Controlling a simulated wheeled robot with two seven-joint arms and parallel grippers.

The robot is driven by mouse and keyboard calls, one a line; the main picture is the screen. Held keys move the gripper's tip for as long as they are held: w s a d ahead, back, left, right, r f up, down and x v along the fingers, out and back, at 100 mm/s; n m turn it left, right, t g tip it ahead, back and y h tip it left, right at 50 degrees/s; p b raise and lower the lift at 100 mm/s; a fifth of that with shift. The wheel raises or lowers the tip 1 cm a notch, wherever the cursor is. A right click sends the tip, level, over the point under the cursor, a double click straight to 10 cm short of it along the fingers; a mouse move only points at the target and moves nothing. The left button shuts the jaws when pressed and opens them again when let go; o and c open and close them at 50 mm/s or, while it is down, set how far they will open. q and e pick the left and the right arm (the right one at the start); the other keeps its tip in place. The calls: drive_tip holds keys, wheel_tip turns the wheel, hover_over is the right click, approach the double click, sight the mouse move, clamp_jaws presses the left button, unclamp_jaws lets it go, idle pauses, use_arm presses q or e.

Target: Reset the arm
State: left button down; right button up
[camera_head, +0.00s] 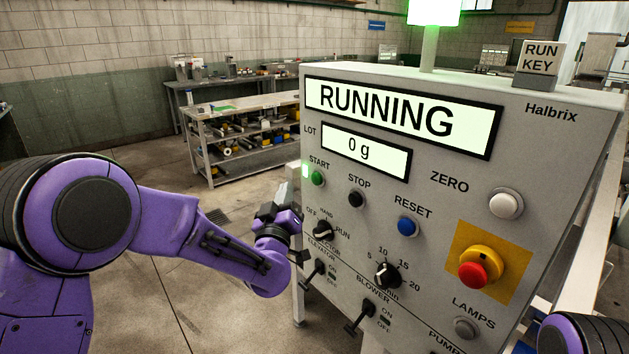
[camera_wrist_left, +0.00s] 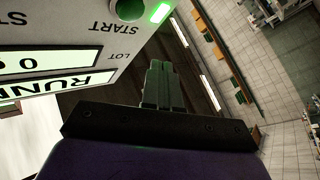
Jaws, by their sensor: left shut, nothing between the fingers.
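My left arm (camera_head: 180,225) is purple and reaches in from the left of the head view. My left gripper (camera_head: 278,205) is at the left edge of the control panel, below the green START button (camera_head: 317,179) and beside the OFF/HAND/RUN selector (camera_head: 323,230). In the left wrist view the fingers (camera_wrist_left: 163,85) are together and hold nothing. The panel (camera_wrist_left: 75,40) fills the upper left there, apart from the fingertips in that picture. A purple part of my right arm (camera_head: 585,335) shows at the lower right; its gripper is out of view.
The panel display (camera_head: 400,115) reads RUNNING, and the lot display (camera_head: 365,152) reads 0 g. STOP (camera_head: 356,198), RESET (camera_head: 408,226), ZERO (camera_head: 506,203) and a red stop button (camera_head: 473,275) protrude. Levers (camera_head: 314,273) stick out below. A workbench (camera_head: 240,107) stands behind open floor.

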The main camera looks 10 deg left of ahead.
idle(0.3)
use_arm(q)
drive_tip(key=s+a+f+g, duration=0.2)
drive_tip(key=s+f+g, duration=0.15)
drive_tip(key=f, duration=0.55)
drive_tip(key=s+a+f+g, duration=0.15)
drive_tip(key=s+f, duration=0.35)
drive_tip(key=f, duration=0.5)
drive_tip(key=s+a+f+g, duration=0.1)
drive_tip(key=s+f+g, duration=0.35)
drive_tip(key=f, duration=0.45)
drive_tip(key=s+a+f+g, duration=0.2)
drive_tip(key=s+f, duration=0.4)
drive_tip(key=s, duration=0.4)
drive_tip(key=s+a+f+g+y+b, duration=0.1)
drive_tip(key=s+f+g, duration=0.2)
drive_tip(key=s+f, duration=0.3)
drive_tip(key=s+a+f+g+b, duration=0.1)
drive_tip(key=s+f, duration=0.5)
drive_tip(key=s, duration=0.9)
drive_tip(key=a+g, duration=0.1)
drive_tip(key=g, duration=0.1)
drive_tip(key=shift+a+f+g+y, duration=0.25)
drive_tip(key=shift+a+g+y, duration=0.05)
drive_tip(key=shift+g, duration=0.05)
